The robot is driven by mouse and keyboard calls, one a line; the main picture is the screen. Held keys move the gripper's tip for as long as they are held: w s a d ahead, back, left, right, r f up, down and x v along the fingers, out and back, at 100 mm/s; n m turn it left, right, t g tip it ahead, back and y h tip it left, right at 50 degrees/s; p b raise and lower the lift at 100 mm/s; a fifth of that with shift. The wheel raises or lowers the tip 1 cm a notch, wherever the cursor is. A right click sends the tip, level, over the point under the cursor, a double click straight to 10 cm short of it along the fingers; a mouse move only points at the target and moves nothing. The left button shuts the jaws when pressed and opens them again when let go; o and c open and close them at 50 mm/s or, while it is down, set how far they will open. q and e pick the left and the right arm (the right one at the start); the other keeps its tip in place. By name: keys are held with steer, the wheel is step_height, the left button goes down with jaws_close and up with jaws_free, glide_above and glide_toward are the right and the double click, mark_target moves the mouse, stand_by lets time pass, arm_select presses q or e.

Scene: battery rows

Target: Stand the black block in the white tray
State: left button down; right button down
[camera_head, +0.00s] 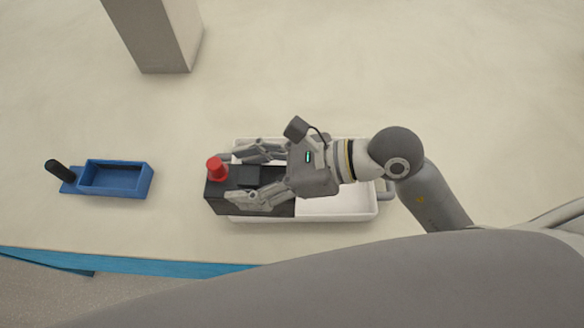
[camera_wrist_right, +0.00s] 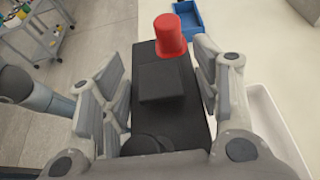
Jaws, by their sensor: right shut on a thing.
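The black block (camera_head: 245,176) has a red cap (camera_head: 214,167) standing up at its left end. My right gripper (camera_head: 229,178) comes in from the right and is shut on the block, one finger along each long side. In the right wrist view the block (camera_wrist_right: 160,82) lies between the two fingers. The white tray (camera_head: 335,203) is below and to the right of the block. The block covers the tray's left part and sticks out past its left edge. I cannot tell whether it touches the tray. My left gripper is not in view.
A blue tray (camera_head: 148,181) with a dark upright cylinder (camera_head: 60,171) at its left end stands at the left. A grey post (camera_head: 158,35) stands at the back. The blue table edge (camera_head: 170,264) runs along the front. The surface between the two trays is clear.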

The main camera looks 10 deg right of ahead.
steer(key=shift+w+f+b, duration=0.1)
steer(key=shift+w+b, duration=0.05)
steer(key=shift+b, duration=0.35)
steer(key=d+b, duration=0.1)
steer(key=b, duration=0.1)
steer(key=w+d+f+b, duration=0.1)
steer(key=w+d+b, duration=0.1)
steer(key=b, duration=0.1)
steer(key=shift+w+d+f+b, duration=0.1)
steer(key=shift+f+b, duration=0.2)
steer(key=shift+f, duration=0.1)
steer(key=w+d+f, duration=0.2)
steer(key=d+f, duration=0.2)
steer(key=f, duration=0.1)
steer(key=w+d+f+p, duration=0.1)
steer(key=w+d+f, duration=0.2)
steer(key=d+f, duration=0.1)
steer(key=shift+w+f, duration=0.25)
steer(key=shift+f, duration=0.55)
